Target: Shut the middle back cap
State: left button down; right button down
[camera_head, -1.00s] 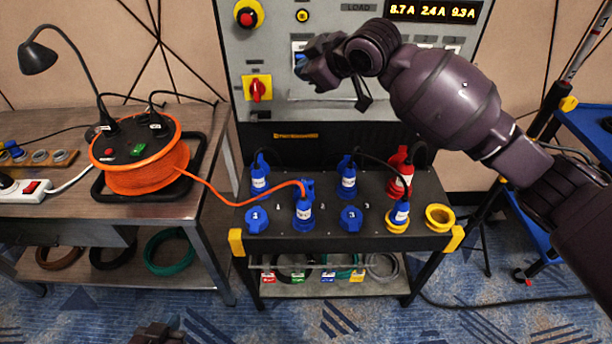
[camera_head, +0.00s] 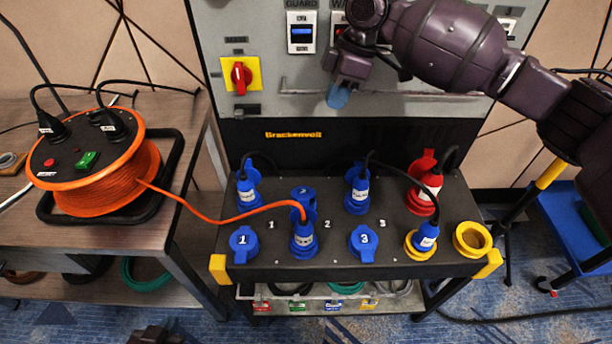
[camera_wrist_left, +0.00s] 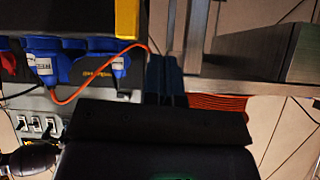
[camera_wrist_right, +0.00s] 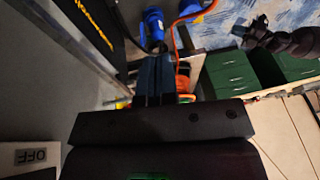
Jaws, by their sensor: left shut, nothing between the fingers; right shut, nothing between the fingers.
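The low black socket bench (camera_head: 300,262) has a back row of blue, blue and red sockets. My right gripper (camera_head: 338,96) is shut and empty, high above and behind the middle back socket, in front of the grey panel. Its closed fingers show in the right wrist view (camera_wrist_right: 155,68). My left gripper (camera_wrist_left: 165,72) is shut and empty in the left wrist view; only a dark piece of that arm shows at the head view's bottom edge.
Front caps 1 (camera_head: 243,243) and 3 (camera_head: 363,242) are down. An orange cable from the reel (camera_head: 100,180) runs to the plug at front socket 2 (camera_head: 304,236). A red socket (camera_head: 424,190) and an open yellow ring (camera_head: 472,240) are to the right. A rail (camera_head: 300,85) crosses the panel.

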jog(key=f, duration=0.1)
jog(key=b, duration=0.3)
send_over(307, 191)
jog(key=s, duration=0.3)
notch_tip(307, 191, down, 21)
jog(key=shift+s+a, duration=0.1)
jog(key=shift+s+f, duration=0.4)
jog(key=shift+f, duration=0.35)
